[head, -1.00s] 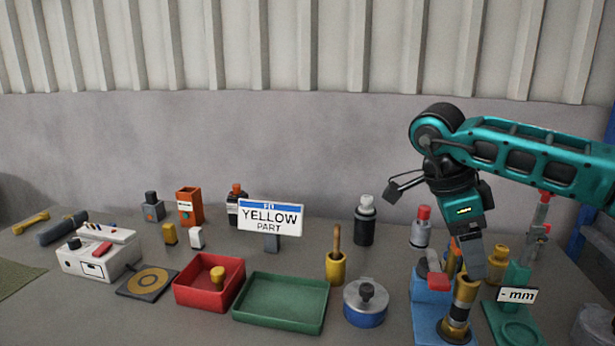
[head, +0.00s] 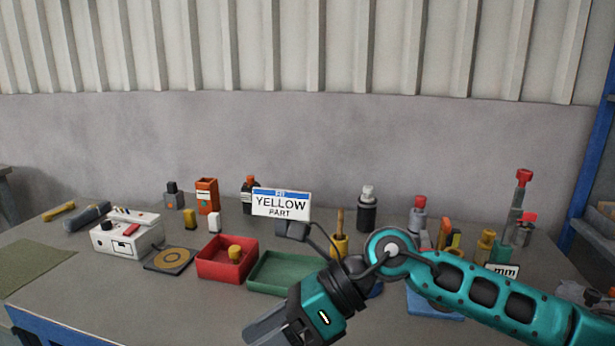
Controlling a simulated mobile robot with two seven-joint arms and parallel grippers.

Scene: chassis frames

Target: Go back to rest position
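My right arm comes in from the right, and its gripper (head: 262,335) hangs at the bottom centre, in front of the green tray (head: 268,283). Its fingers point down and left and are partly cut off by the frame, so I cannot tell if they are open or shut. I see nothing held in the visible part. My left gripper is out of view. A yellow part (head: 235,252) stands in the red tray (head: 212,272), apart from my gripper. A sign reading "YELLOW PART" (head: 281,204) stands behind the trays.
A white box (head: 125,238) and a dark plate with a yellow ring (head: 170,259) sit left of the red tray. Several bottles and small blocks stand along the back. My forearm partly hides the fixtures at the right. The front left of the table (head: 110,300) is clear.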

